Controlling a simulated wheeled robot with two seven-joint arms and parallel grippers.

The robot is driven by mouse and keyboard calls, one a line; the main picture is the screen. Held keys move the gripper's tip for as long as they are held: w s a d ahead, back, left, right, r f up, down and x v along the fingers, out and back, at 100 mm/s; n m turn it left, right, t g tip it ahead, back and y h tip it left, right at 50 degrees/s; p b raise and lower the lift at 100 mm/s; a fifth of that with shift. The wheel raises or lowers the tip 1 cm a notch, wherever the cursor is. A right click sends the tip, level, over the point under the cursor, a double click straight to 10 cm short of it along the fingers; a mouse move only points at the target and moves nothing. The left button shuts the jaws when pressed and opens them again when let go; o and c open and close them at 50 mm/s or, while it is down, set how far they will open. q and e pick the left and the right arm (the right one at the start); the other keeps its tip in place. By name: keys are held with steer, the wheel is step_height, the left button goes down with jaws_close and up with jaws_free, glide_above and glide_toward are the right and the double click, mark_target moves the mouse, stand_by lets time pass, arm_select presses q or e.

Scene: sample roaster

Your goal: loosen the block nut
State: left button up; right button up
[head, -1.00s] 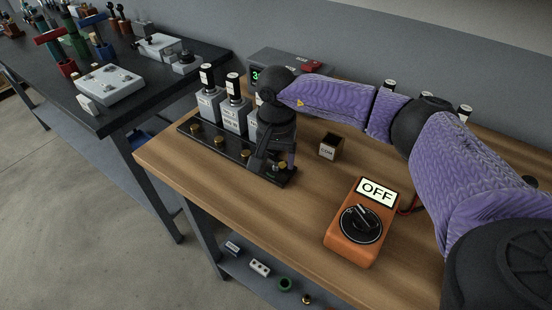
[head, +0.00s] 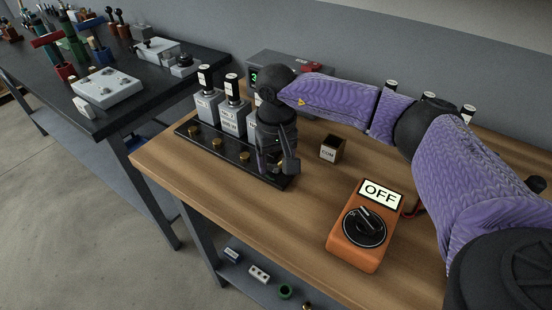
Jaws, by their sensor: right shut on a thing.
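A long black block (head: 227,156) lies near the left side of the wooden table, with a row of brass nuts (head: 217,144) along it. My right gripper (head: 277,168) points down at the right end of this block. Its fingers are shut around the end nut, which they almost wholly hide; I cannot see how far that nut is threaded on. The nearest bare nut (head: 244,156) stands just left of the fingers. My left gripper is out of view.
Grey labelled modules (head: 208,104) stand behind the block. A small open box marked COM (head: 332,149) and an orange switch box (head: 352,252) reading OFF stand to the right. A grey meter (head: 262,66) is behind my wrist. Bare wood lies in front.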

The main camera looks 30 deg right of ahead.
mark_target(276, 162)
steer(key=shift+r, duration=0.1)
stand_by(0.3)
steer(key=o, duration=1.2)
arm_select(q)
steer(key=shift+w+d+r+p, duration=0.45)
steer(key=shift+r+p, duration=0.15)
steer(key=shift+p, duration=0.05)
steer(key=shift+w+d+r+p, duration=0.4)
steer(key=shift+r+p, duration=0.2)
arm_select(e)
step_height(276, 162, up, 10)
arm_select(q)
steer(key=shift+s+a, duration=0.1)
